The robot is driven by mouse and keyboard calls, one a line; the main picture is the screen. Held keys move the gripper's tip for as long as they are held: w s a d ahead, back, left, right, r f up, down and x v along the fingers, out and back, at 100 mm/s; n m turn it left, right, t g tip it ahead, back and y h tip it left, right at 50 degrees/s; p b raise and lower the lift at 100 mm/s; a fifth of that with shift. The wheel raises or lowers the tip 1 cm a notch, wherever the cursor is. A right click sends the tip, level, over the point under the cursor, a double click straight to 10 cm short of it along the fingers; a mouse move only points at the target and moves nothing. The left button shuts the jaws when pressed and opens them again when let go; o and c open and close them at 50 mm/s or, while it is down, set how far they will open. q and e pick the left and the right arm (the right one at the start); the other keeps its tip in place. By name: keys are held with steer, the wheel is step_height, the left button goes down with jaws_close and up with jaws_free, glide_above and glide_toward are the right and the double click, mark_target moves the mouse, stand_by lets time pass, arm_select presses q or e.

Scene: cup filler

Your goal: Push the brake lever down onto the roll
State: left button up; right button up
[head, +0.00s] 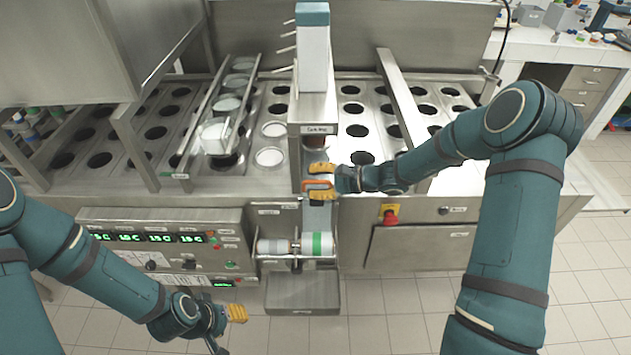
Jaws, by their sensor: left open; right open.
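The roll (318,244), white with a green band, lies in a small bay in the front of the machine, beside a greyer roll (273,247). A thin dark part (296,262) stands between the two rolls; I cannot tell whether it is the brake lever. My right gripper (320,181) is open above the rolls, below the labelled column, its yellow fingertips pointing left. A small orange handle-like piece (318,184) shows between those fingertips; whether they touch it is unclear. My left gripper (236,314) is open and empty at lower left, in front of the control panel.
A control panel (160,225) with green displays is left of the rolls. A metal step (302,293) juts out below them. A red knob (391,215) is to their right. The column (314,60) rises above the perforated worktop. Open tiled floor lies in front.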

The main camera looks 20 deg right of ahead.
jaws_close()
steer(key=shift+s, duration=0.1)
steer(key=shift+f, duration=0.1)
